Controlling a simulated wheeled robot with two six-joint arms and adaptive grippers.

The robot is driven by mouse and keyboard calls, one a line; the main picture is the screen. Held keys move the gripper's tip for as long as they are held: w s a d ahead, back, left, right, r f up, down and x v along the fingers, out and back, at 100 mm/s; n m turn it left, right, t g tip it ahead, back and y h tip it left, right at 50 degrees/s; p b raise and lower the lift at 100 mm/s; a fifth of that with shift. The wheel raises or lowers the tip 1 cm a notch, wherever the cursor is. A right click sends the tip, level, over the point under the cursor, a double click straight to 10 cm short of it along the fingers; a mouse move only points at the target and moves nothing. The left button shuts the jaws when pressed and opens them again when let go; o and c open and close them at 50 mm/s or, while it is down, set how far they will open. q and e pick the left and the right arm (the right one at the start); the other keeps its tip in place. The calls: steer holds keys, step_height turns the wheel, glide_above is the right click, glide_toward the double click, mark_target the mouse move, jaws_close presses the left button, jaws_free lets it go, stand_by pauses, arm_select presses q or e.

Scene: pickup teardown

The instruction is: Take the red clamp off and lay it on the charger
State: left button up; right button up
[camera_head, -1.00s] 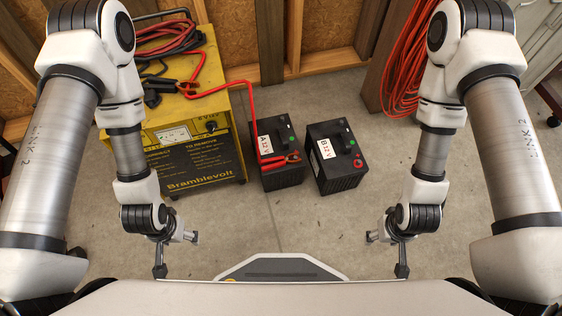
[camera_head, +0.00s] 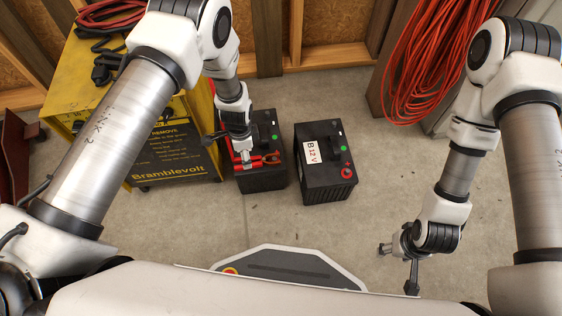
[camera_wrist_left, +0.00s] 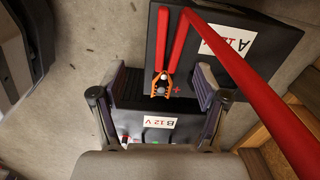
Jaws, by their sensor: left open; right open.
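The red clamp (camera_head: 266,160) is on battery A (camera_head: 262,182), with its copper jaws at the red plus terminal. In the left wrist view the clamp's two red handles (camera_wrist_left: 165,45) point away from the copper jaws. My left gripper (camera_wrist_left: 162,95) is open above battery A, its fingers apart on either side of the clamp's jaw end; I cannot tell its exact height. My left arm partly hides the clamp in the head view. The yellow charger (camera_head: 175,158) stands left of battery A, its top partly hidden by my left arm. My right gripper (camera_head: 397,270) is open and empty over the floor.
Battery B (camera_head: 325,183) stands right of battery A with a narrow gap; its label also shows in the left wrist view (camera_wrist_left: 160,122). A thick red cable (camera_wrist_left: 265,85) crosses that view. Coiled leads (camera_head: 110,14) lie on the charger. An orange-red cable coil (camera_head: 430,65) hangs at the back right.

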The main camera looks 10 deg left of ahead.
mark_target(254, 159)
arm_select(q)
steer(key=shift+w+d+f+m+b, duration=0.35)
steer(key=shift+w+d+f+m, duration=0.2)
steer(key=shift+w+d, duration=0.4)
step_height(254, 159, down, 7)
steer(key=b, duration=0.4)
steer(key=shift+w, duration=0.1)
steer(key=shift+r, duration=0.25)
steer(key=shift+c, duration=0.4)
jaws_close()
